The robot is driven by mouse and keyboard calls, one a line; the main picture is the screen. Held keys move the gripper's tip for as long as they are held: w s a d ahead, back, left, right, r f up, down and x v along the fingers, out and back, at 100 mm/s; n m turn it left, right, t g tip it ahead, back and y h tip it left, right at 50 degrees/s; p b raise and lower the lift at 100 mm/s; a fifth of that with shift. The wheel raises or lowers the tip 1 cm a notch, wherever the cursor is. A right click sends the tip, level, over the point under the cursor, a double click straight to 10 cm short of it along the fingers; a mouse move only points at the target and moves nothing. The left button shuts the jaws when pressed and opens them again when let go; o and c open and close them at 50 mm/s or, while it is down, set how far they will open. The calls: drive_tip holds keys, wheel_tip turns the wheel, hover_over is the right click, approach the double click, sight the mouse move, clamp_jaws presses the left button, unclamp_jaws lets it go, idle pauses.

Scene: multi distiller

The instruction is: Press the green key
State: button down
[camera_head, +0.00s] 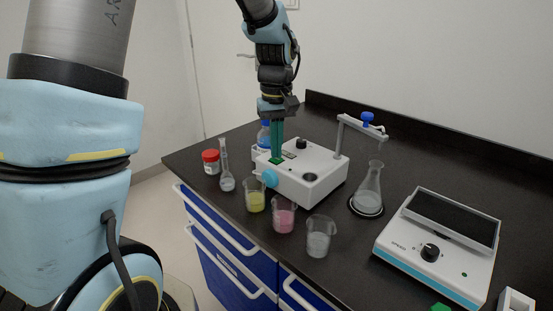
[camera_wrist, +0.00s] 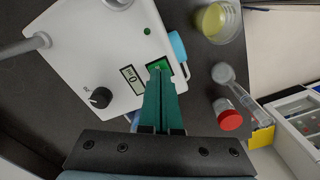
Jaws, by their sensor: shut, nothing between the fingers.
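The green key (camera_wrist: 154,66) is on top of the white distiller box (camera_wrist: 75,45), beside a small display (camera_wrist: 132,80). My gripper (camera_wrist: 163,72) is shut and empty, its two green fingers together. Its tips are over the key and hide part of it. In the head view my gripper (camera_head: 277,156) points straight down at the left part of the white box (camera_head: 312,186), where the key (camera_head: 275,161) is a green patch at the tips. I cannot tell whether the tips touch the key or whether it is pushed down.
A black knob (camera_wrist: 101,97) is on the box. Beakers of yellow (camera_head: 255,198), pink (camera_head: 284,217) and clear liquid (camera_head: 318,240) stand in front. A flask (camera_head: 226,178) and red-capped jar (camera_head: 211,163) stand left. A conical flask (camera_head: 368,190) and hotplate (camera_head: 440,245) stand right.

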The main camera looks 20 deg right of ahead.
drive_tip(key=shift+f, duration=0.3)
drive_tip(key=shift+r, duration=0.1)
wheel_tip(320, 180, up, 7)
drive_tip(key=p, duration=0.5)
drive_tip(key=shift+p, duration=0.4)
